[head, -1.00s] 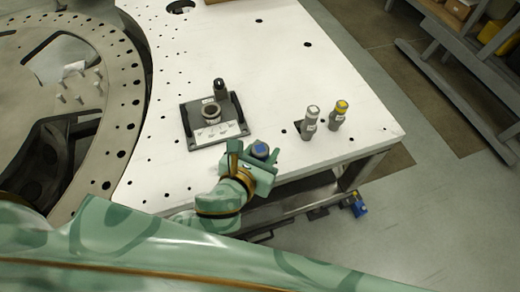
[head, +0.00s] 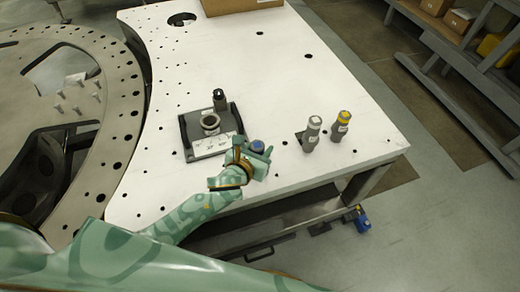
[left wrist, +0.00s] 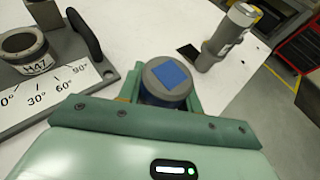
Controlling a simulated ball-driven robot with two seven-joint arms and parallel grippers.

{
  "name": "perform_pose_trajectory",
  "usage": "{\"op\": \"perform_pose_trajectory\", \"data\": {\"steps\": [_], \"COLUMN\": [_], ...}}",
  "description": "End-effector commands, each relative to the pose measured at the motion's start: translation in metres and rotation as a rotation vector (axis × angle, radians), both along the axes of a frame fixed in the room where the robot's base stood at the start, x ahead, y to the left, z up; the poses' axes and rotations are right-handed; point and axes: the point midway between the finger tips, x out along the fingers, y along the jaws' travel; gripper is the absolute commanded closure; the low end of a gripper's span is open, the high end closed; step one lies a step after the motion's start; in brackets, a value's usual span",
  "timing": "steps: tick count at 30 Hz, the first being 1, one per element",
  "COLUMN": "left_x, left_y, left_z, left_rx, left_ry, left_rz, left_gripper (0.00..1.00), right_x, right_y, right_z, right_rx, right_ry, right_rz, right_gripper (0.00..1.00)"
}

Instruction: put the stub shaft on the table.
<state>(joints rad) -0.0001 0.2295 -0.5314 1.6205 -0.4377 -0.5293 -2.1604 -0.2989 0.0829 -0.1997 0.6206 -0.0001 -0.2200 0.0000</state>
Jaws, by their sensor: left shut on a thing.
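My left gripper (head: 254,154) is shut on the stub shaft (head: 257,146), a dark grey round piece with a blue square on its top end. In the left wrist view the shaft (left wrist: 168,80) stands roughly upright between the green jaws; its lower part is hidden. The gripper is over the near part of the white table (head: 260,85), just right of the angle-scale fixture. Whether the shaft touches the table cannot be seen. My right gripper is not in view.
The dark fixture (head: 185,150) with a ring and angle scale stands close to the left of the gripper. Two grey cylinders, one grey-topped (head: 311,136) and one yellow-topped (head: 341,128), stand to the right. The back of the table has free room before a cardboard box (head: 240,5).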

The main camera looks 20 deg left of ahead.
Motion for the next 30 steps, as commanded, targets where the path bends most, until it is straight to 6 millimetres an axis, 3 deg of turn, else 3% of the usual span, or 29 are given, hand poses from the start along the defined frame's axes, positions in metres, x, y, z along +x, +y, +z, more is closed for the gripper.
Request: {"op": "perform_pose_trajectory", "data": {"steps": [9,10,12,22,26,30], "left_x": [0.001,0.000,0.000,-0.002,-0.021,-0.051], "left_y": [0.000,0.000,0.000,0.000,0.004,0.010], "left_z": [-0.001,-0.001,-0.001,0.003,0.010,0.023], "left_rx": [-0.001,0.000,0.000,0.001,0.002,0.002], "left_ry": [-0.003,0.000,0.000,0.000,0.001,0.002], "left_rz": [-0.001,0.000,0.000,0.000,-0.002,-0.002], "left_gripper": [1.00,0.57,0.43,0.43,0.43,0.43], "right_x": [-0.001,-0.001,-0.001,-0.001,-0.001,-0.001], "right_y": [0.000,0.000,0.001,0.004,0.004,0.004], "right_z": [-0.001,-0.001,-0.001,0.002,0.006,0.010], "right_rx": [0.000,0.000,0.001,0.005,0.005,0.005], "right_ry": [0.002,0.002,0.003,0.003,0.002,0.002], "right_rz": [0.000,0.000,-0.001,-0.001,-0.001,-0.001], "right_gripper": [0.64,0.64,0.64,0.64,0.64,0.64]}}
